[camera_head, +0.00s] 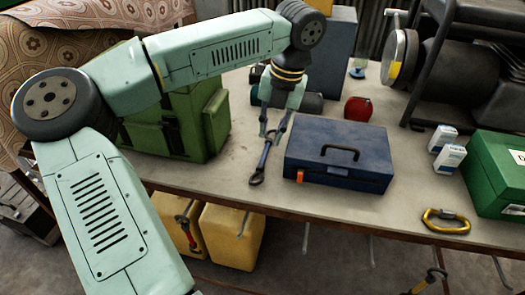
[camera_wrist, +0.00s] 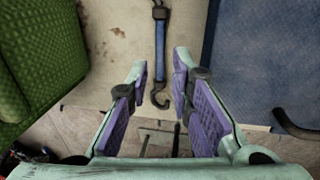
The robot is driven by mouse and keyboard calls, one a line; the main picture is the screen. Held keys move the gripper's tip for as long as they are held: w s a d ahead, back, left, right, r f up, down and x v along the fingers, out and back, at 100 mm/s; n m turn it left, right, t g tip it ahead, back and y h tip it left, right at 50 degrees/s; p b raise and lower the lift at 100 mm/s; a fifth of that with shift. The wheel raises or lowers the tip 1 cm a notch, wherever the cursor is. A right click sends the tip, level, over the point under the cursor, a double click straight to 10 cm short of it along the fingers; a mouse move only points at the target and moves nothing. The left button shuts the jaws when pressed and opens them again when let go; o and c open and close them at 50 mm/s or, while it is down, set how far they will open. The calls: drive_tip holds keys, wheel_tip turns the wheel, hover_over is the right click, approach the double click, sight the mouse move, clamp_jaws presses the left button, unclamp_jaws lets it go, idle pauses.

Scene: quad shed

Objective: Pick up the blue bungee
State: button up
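The blue bungee (camera_head: 267,153) lies on the table between the green bag and the blue case, with a dark hook at its near end. I cannot tell the exact height above the table.
The green bag (camera_head: 215,122) stands close on the left, and the blue case (camera_head: 340,140) is close on the right. The table's front edge is near.

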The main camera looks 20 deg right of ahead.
sight(265, 154)
drive_tip(key=f+p, duration=0.1)
drive_tip(key=f, duration=0.1)
drive_tip(key=a+f+p, duration=0.1)
drive_tip(key=f, duration=0.2)
drive_tip(key=shift+a, duration=0.15)
drive_tip(key=shift+f, duration=0.6)
clamp_jaws()
